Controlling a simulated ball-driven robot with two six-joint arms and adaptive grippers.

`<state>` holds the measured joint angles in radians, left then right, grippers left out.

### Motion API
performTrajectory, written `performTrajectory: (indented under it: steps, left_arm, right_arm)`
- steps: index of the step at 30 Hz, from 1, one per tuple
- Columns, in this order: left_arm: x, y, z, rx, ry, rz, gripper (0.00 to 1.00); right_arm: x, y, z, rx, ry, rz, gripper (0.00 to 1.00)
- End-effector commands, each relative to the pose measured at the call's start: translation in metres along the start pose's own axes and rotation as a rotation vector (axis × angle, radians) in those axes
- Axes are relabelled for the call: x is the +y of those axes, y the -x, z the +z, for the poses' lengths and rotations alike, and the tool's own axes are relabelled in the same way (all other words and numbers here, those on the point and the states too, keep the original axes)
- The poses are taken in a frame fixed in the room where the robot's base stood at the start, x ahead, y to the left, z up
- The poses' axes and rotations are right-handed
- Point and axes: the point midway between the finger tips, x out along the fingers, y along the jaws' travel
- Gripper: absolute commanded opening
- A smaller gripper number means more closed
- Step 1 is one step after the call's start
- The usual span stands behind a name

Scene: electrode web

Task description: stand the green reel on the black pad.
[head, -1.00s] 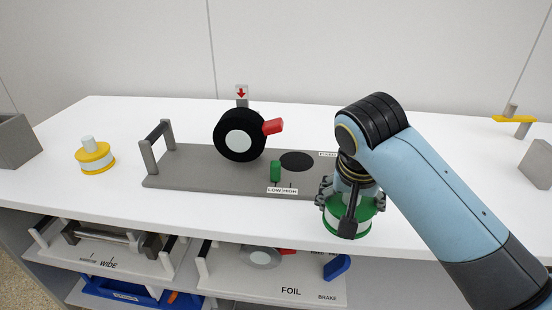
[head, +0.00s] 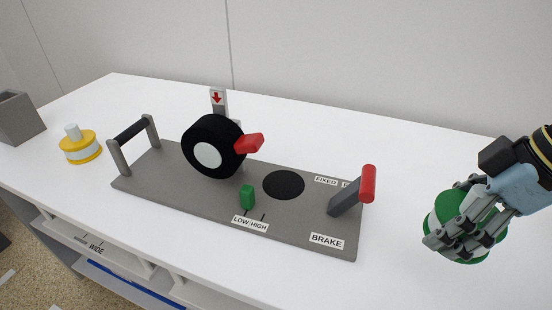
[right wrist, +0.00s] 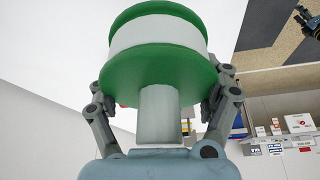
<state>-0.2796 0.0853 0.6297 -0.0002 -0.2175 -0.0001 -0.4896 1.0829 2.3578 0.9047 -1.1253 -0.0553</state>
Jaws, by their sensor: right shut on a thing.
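The green reel (head: 443,213), with green flanges and a white middle, is in my right gripper (head: 462,222) at the right of the head view. It is tilted and looks clear of the white table. In the right wrist view the reel (right wrist: 158,35) has its pale stem toward my palm, with a finger on each side of the near green flange. The black pad (head: 284,184) is a flat, bare disc on the grey base plate, well left of the reel.
On the grey base plate (head: 180,196) stand a black wheel with a red tab (head: 225,150), a green peg (head: 247,196) and a red-topped brake lever (head: 352,192). A yellow reel (head: 80,150) and a grey bin (head: 18,118) are at left. The table right of the plate is clear.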

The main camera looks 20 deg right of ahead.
Motion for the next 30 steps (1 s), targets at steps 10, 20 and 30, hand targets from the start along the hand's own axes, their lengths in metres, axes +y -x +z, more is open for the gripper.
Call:
performTrajectory:
  steps: [10, 20, 30]
  left_arm:
    - [0.004, -0.011, 0.039, -0.054, -0.001, 0.004, 0.40]
    - [0.012, -0.048, 0.040, -0.052, 0.001, 0.010, 0.40]
    - [0.012, -0.056, 0.032, -0.038, 0.001, 0.008, 0.40]
  right_arm:
    - [-0.001, -0.009, -0.004, 0.007, 0.046, -0.016, 0.51]
    - [0.041, -0.066, -0.037, 0.010, 0.043, -0.023, 0.51]
    - [0.068, -0.098, -0.053, 0.000, 0.049, -0.021, 0.51]
